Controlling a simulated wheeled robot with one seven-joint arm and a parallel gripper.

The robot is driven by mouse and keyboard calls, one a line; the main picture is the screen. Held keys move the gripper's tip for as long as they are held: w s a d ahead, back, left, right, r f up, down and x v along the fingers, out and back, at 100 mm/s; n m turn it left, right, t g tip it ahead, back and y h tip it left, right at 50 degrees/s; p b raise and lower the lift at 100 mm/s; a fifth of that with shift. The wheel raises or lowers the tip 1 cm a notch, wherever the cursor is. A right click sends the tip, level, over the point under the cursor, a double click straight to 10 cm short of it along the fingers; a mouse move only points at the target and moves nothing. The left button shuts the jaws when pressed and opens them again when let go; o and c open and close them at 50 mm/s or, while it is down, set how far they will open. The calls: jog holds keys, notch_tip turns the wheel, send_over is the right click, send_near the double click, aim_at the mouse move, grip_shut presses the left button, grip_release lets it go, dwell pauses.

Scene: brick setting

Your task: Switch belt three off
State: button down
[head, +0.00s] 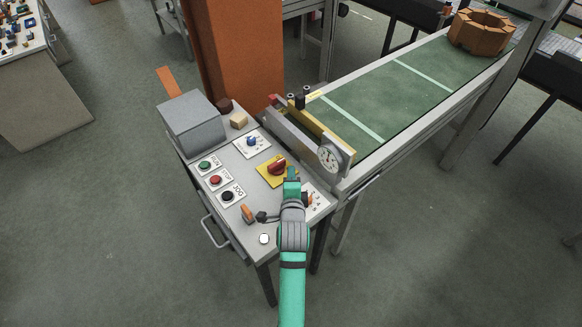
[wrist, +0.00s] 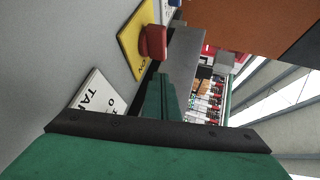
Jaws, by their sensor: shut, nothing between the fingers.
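A red rotary knob (head: 277,167) sits on a yellow plate (head: 263,172) on the sloped control desk (head: 240,180). In the wrist view the knob (wrist: 153,42) and its yellow plate (wrist: 130,38) lie just beyond my fingers. My gripper (head: 291,176) is shut and empty, over the desk's right part, close to the right of the red knob. My green fingers also show in the wrist view (wrist: 160,97). A partly lettered white plate (wrist: 97,93) is left of them. A plate with small controls (head: 314,201) is partly hidden by my arm. I cannot read which control is belt three's.
Green (head: 205,165), red (head: 215,180) and black (head: 227,195) buttons line the desk's left side. A blue knob (head: 251,141), a grey box (head: 191,122) and an orange-handled item (head: 248,214) are also there. A green conveyor (head: 400,95) with a gauge (head: 328,158) stands behind.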

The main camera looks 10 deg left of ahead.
jog(key=shift+v, duration=2.75)
